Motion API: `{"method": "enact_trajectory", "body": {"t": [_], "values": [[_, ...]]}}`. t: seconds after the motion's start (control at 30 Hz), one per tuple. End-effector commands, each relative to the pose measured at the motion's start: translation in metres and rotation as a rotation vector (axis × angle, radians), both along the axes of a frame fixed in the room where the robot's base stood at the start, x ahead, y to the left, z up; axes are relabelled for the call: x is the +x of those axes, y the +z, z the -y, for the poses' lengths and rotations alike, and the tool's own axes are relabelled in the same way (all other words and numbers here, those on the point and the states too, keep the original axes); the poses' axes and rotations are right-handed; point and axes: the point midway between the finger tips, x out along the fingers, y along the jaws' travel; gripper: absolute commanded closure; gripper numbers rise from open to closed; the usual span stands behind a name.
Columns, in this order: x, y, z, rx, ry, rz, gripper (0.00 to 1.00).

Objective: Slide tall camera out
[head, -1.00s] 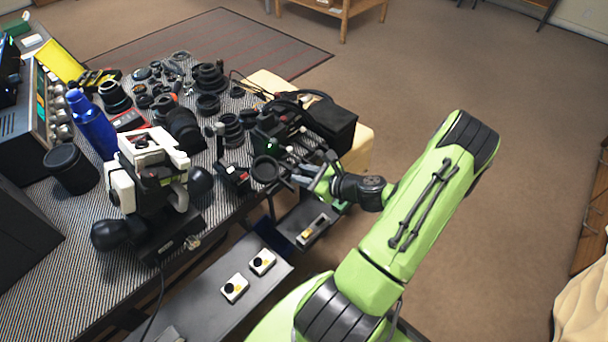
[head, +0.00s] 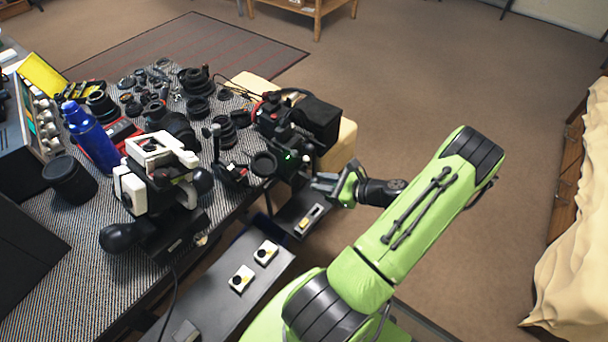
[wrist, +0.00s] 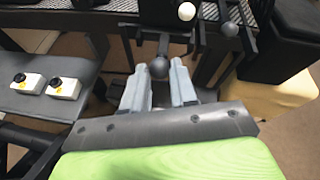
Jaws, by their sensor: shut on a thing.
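My gripper (head: 322,181) is just off the right edge of the table. In the wrist view its two grey fingers (wrist: 158,84) are closed around the stem of a dark ball knob (wrist: 158,68), with the ball at the fingertips. The knob belongs to a dark frame at the table edge. Beside it are a white ball knob (wrist: 187,11) and a grey ball knob (wrist: 229,29). Black camera gear (head: 275,118) stands at the table's right end. I cannot tell which piece is the tall camera.
Two small white boxes with black knobs (head: 265,252) (head: 241,279) sit on a low grey shelf (head: 215,300). The patterned table (head: 60,295) is crowded. Open brown floor (head: 420,90) lies right.

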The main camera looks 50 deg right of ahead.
Motion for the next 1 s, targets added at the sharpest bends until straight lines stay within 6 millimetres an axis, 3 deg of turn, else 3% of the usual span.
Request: {"method": "enact_trajectory", "body": {"t": [0.1, 0.3, 0.63, 0.67, 0.7, 1.0], "values": [[-0.026, 0.001, 0.002, 0.001, -0.008, -0.002, 1.0], [-0.055, 0.001, 0.002, -0.002, -0.007, -0.002, 1.0], [-0.059, -0.001, 0.002, -0.002, -0.005, -0.004, 1.0], [-0.059, -0.001, 0.002, -0.002, -0.005, -0.004, 0.72], [-0.059, -0.001, 0.002, -0.002, -0.005, -0.004, 0.65], [-0.058, 0.0, 0.001, 0.0, -0.003, 0.0, 0.63]]}}
